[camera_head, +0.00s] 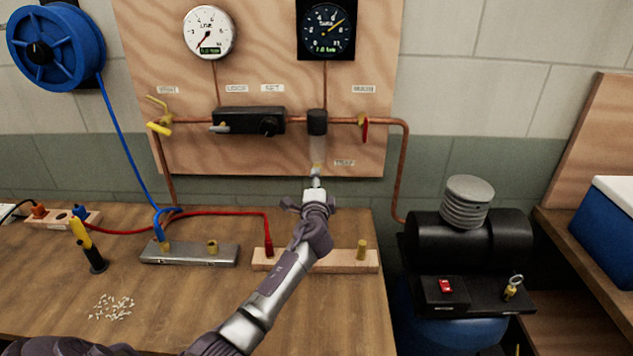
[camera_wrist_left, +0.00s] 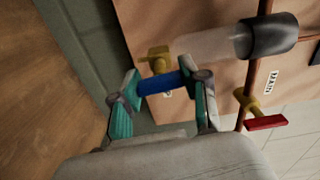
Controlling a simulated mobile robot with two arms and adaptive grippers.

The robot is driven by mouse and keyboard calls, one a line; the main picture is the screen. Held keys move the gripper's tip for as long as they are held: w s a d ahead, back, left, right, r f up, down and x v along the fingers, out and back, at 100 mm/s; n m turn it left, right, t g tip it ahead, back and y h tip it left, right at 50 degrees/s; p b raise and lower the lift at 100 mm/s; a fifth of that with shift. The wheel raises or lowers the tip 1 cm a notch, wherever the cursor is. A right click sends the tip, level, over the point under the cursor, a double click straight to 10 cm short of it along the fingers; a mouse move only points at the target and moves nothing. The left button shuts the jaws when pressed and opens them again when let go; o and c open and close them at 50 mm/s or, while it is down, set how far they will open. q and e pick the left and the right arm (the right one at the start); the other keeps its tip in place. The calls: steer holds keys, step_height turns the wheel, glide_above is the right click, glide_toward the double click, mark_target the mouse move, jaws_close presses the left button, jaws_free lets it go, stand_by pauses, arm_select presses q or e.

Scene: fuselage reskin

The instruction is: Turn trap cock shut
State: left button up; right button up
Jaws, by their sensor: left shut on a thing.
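The trap hangs under the copper pipe with a black cap (camera_head: 317,122) and a clear bowl (camera_wrist_left: 208,45). The trap cock is the brass fitting (camera_wrist_left: 158,58) at the bowl's lower end, with a blue lever (camera_wrist_left: 158,85). My left gripper (camera_wrist_left: 163,88) is shut on the blue lever, one teal pad at each end of it. My right gripper is not in view.
A red-handled main valve (camera_head: 365,130) is right of the trap. A black regulator (camera_head: 250,121) and yellow-handled valve (camera_head: 158,127) are left. Below are a wooden block (camera_head: 340,262) and metal bar (camera_head: 190,254). The compressor (camera_head: 468,240) stands right.

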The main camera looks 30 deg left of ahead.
arm_select(q)
steer(key=shift+m, duration=0.6)
steer(key=o, duration=1.2)
steer(key=shift+c, duration=0.2)
steer(key=shift+s, duration=0.1)
steer(key=v, duration=1.2)
steer(key=shift+f, duration=0.1)
